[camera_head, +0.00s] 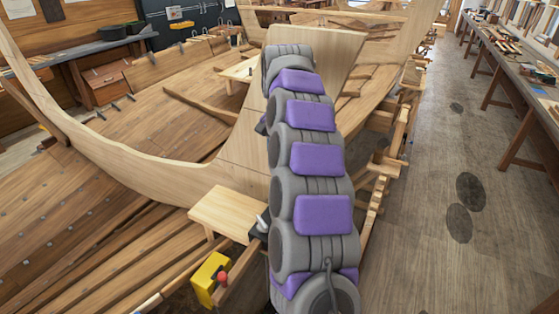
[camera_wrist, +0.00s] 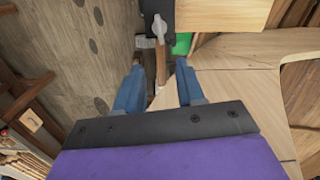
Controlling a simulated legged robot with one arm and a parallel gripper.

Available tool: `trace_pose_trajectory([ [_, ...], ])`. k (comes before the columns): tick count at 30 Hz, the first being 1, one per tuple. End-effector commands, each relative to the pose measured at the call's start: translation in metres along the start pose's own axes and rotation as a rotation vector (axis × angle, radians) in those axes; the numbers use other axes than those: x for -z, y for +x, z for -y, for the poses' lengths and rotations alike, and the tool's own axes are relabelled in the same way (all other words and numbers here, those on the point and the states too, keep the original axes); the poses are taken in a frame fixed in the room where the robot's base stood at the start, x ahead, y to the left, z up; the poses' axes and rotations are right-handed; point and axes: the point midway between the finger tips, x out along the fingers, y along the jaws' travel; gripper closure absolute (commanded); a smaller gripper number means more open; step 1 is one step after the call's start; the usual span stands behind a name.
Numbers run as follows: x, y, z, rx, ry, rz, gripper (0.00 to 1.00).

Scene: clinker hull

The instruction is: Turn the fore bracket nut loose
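In the wrist view a pale grey wing-shaped nut (camera_wrist: 159,27) sits on a dark bracket (camera_wrist: 158,8) beside a light wooden board. My gripper (camera_wrist: 157,68) has two blue fingers standing apart, with nothing gripped between them. The nut lies beyond the fingertips, roughly in line with the gap, and is not touched. In the head view my gripper is hidden behind my own arm. A similar grey nut (camera_head: 262,223) on a dark bracket (camera_head: 258,236) shows there beside my arm. I cannot tell whether it is the same one.
A green piece (camera_wrist: 181,44) lies by the bracket in the wrist view. The wooden hull (camera_head: 150,160) fills the left. Floor (camera_head: 440,180) is clear between hull and workbench (camera_head: 510,75).

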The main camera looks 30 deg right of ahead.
Motion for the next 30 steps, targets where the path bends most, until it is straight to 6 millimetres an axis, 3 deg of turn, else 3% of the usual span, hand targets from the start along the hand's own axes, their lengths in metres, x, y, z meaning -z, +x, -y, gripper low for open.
trace_pose_trajectory([
  [30,0.0,-0.017,0.0,-0.003,-0.003,-0.002,0.62],
])
